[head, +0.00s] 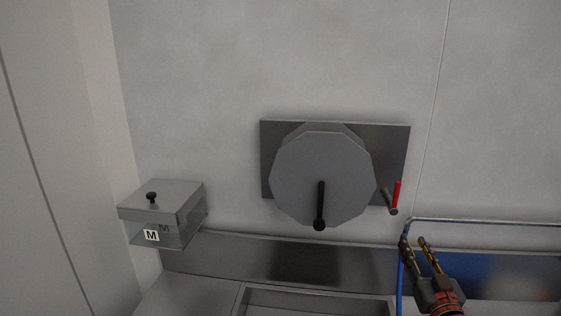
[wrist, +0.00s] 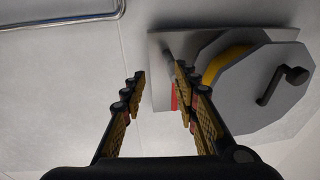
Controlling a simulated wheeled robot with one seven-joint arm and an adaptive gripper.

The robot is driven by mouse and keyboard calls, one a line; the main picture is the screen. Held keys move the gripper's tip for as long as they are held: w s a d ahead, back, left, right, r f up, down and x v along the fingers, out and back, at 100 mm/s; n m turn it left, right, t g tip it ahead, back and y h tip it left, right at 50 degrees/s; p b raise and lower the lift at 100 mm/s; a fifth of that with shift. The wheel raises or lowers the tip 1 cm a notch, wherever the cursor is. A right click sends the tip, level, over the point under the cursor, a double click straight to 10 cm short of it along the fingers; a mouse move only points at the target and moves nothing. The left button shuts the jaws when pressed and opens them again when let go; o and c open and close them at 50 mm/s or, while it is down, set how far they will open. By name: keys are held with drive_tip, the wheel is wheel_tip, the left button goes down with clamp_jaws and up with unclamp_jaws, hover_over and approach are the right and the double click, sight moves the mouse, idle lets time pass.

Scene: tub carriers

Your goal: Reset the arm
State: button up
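My gripper (head: 416,244) is at the lower right of the head view, pointing up toward the wall. In the wrist view its two fingers (wrist: 158,85) stand apart with nothing between them, so it is open and empty. The hatch has a black crank handle (head: 320,205). A red-gripped lever (head: 396,195) sits at the plate's lower right. In the wrist view the red grip (wrist: 174,96) shows partly behind the right finger.
A clear box marked M (head: 152,235) with a grey lid and black knob is at the left wall. A metal rail (head: 490,221) and a blue panel (head: 500,274) are near my gripper at right. A recessed counter (head: 315,299) lies below. The upper wall is clear.

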drive_tip(key=s+d+f+m+g+h, duration=0.1)
drive_tip(key=s+d+f+g, duration=0.15)
drive_tip(key=f, duration=0.35)
drive_tip(key=s+d+f+m+g+h, duration=0.1)
drive_tip(key=d+f+g+h, duration=0.1)
drive_tip(key=f+g, duration=0.25)
drive_tip(key=s+a+f+g, duration=0.2)
drive_tip(key=s+f+g, duration=0.25)
drive_tip(key=s, duration=0.35)
drive_tip(key=s+a+r+n+g+y+b, duration=0.1)
drive_tip(key=s+a+r+y+b, duration=0.1)
drive_tip(key=s+a, duration=0.6)
drive_tip(key=s+a+r+n+g+y+b, duration=0.1)
drive_tip(key=s+a+r+y+b, duration=0.1)
drive_tip(key=s+a, duration=0.6)
drive_tip(key=shift+s+a+r+n+y, duration=0.35)
drive_tip(key=shift+a+r, duration=0.2)
drive_tip(key=shift+a, duration=2.45)
drive_tip(key=shift+g, duration=0.25)
